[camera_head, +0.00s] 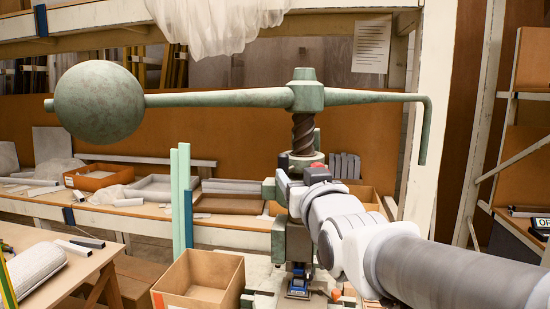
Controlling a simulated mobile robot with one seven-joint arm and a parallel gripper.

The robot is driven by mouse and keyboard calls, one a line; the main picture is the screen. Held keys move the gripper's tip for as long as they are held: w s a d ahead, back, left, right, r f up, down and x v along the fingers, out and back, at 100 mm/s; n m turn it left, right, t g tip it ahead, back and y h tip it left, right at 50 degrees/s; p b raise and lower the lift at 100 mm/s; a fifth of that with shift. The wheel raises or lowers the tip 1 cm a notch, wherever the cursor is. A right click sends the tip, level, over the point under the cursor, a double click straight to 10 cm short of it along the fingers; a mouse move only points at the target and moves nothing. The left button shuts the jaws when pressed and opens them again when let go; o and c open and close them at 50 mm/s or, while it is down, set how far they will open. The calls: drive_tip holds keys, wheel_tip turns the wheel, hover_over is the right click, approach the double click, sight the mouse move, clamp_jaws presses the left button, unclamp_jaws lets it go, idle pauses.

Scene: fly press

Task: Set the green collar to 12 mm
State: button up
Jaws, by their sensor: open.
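The green fly press stands in the middle, with its screw (303,132) upright below the hub (305,92). A pale green ring (303,160) sits around the foot of the screw; I cannot tell for certain whether it is the collar, and I can read no millimetre scale. My arm reaches in from the lower right and covers part of the press body (291,240). My gripper (298,182) is at the arm's far end, close to the press just below the ring. It is open; its fingers are small and partly hidden, and I cannot tell whether they touch anything.
The press's long handle (215,98) carries a ball weight (98,102) at left and bends down at right (424,132). An open cardboard box (199,283) stands below left, by pale green uprights (180,200). Shelves with trays line the back. A workbench (50,268) is at lower left.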

sight(284, 160)
drive_tip(key=w, duration=0.4)
drive_tip(key=w+a+p, duration=0.1)
drive_tip(key=w, duration=0.3)
drive_tip(key=w+a+p, duration=0.1)
drive_tip(key=w, duration=0.4)
drive_tip(key=shift+a, duration=0.2)
drive_tip(key=shift+c, duration=0.2)
clamp_jaws()
idle(0.9)
